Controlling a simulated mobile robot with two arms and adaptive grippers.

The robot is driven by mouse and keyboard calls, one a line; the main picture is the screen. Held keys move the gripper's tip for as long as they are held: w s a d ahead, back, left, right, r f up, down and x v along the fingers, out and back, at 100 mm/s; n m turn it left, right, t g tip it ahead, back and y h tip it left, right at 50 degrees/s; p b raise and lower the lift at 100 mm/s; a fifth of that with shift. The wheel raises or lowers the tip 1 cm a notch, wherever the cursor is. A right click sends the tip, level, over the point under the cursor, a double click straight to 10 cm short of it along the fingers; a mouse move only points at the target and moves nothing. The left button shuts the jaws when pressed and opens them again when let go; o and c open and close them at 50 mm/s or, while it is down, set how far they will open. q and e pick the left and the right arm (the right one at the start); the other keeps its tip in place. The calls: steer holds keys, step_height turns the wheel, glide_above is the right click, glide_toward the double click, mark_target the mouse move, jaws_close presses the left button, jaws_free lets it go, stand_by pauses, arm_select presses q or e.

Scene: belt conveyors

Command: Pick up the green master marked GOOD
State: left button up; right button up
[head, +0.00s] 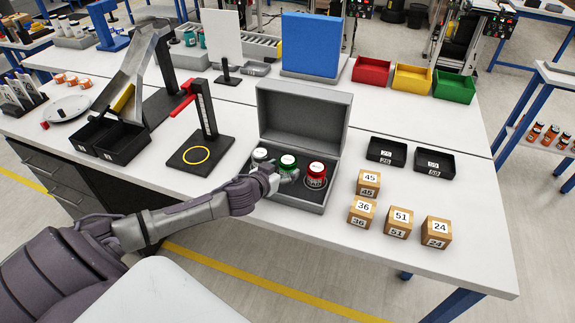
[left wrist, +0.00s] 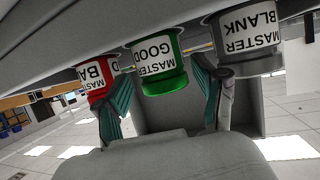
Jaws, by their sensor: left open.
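The green master (head: 288,162) stands upright in the middle of the open grey case (head: 300,200). In the left wrist view, which is upside down, its label reads MASTER GOOD (left wrist: 158,60). The red master (head: 316,172), partly labelled BA in the left wrist view (left wrist: 96,82), stands to its right. The grey master marked BLANK (left wrist: 243,38) stands to its left, also in the head view (head: 260,156). My left gripper (head: 284,177) is open at the case's front, with its fingers (left wrist: 162,82) on either side of the green master. Contact cannot be told. My right gripper is out of view.
The raised case lid (head: 303,122) stands behind the masters. A black stand with a red lever (head: 205,125) is to the left. Numbered wooden blocks (head: 400,220) and two black trays (head: 387,151) are to the right.

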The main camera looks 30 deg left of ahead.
mark_target(288, 166)
arm_select(q)
steer(key=shift+p+x, duration=0.3)
steer(key=shift+x, duration=1.6)
steer(key=shift+s, duration=0.1)
steer(key=shift+r, duration=0.1)
steer(key=c, duration=1.1)
steer(key=shift+c, duration=0.2)
